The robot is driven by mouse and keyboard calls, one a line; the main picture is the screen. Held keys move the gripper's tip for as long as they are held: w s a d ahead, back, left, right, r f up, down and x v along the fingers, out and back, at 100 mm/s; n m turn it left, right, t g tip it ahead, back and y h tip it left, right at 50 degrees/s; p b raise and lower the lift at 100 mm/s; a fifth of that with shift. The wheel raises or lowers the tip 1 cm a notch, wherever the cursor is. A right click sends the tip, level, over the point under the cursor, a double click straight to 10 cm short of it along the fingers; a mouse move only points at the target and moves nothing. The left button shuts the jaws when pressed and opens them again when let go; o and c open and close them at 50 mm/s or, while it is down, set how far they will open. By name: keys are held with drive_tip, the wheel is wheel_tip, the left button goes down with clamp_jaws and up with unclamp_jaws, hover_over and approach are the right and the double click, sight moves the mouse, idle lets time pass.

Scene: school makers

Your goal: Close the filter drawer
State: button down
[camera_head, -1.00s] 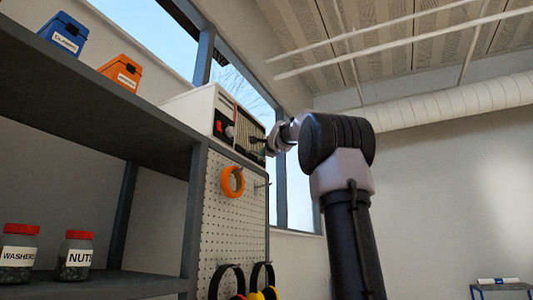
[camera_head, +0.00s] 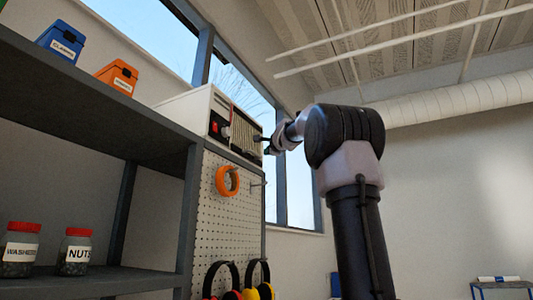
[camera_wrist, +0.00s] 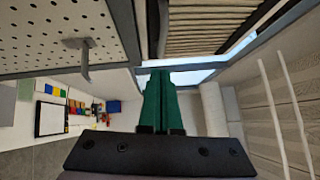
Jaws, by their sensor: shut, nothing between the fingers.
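A white box-shaped unit (camera_head: 190,108) with a red switch and a knob stands on top of the shelf in the head view. The filter drawer (camera_head: 243,132), with a dark frame and pale pleats, is at its front. Its pleats (camera_wrist: 208,32) fill the upper middle of the wrist view. How far the drawer stands out is hard to tell. My gripper (camera_head: 265,146) is just right of the drawer front. In the wrist view its green fingers (camera_wrist: 157,76) are together and empty, with tips near the drawer's edge. I cannot tell whether they touch it.
The pegboard (camera_head: 218,205) below the unit carries an orange tape roll (camera_head: 227,181), ear defenders and a bare hook (camera_wrist: 82,60). Blue (camera_head: 62,39) and orange (camera_head: 118,76) boxes stand on the shelf top. Jars (camera_head: 75,252) stand lower. The room to the right is open.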

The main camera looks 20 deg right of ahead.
drive_tip(key=s+f, duration=0.1)
drive_tip(key=s, duration=0.7)
drive_tip(key=shift+s+a, duration=0.15)
drive_tip(key=shift+s, duration=0.05)
